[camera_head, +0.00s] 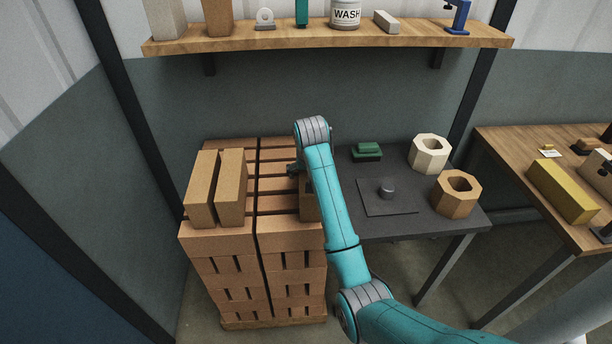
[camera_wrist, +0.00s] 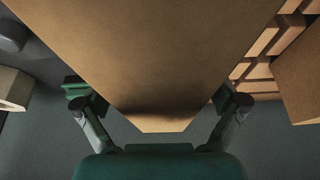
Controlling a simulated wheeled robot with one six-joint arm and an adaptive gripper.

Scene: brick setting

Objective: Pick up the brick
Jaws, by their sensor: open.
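A tan brick (camera_head: 306,205) stands on the right part of the brick stack, mostly hidden behind my arm in the head view. In the wrist view this brick (camera_wrist: 165,55) fills the upper middle, very close to the camera. My gripper (camera_wrist: 160,104) is open, with one finger on each side of the brick's near end. Dark gaps show between the fingers and the brick, though contact is hard to judge. In the head view my gripper (camera_head: 295,169) is small and mostly hidden by the wrist.
Two similar bricks (camera_head: 201,188) (camera_head: 232,186) stand at the stack's left. The stack (camera_head: 220,240) sits on a pallet. Right of it, a dark table (camera_head: 400,221) holds octagonal blocks (camera_head: 430,152) (camera_head: 455,195) and a green item (camera_head: 367,151). A shelf (camera_head: 300,43) hangs above.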

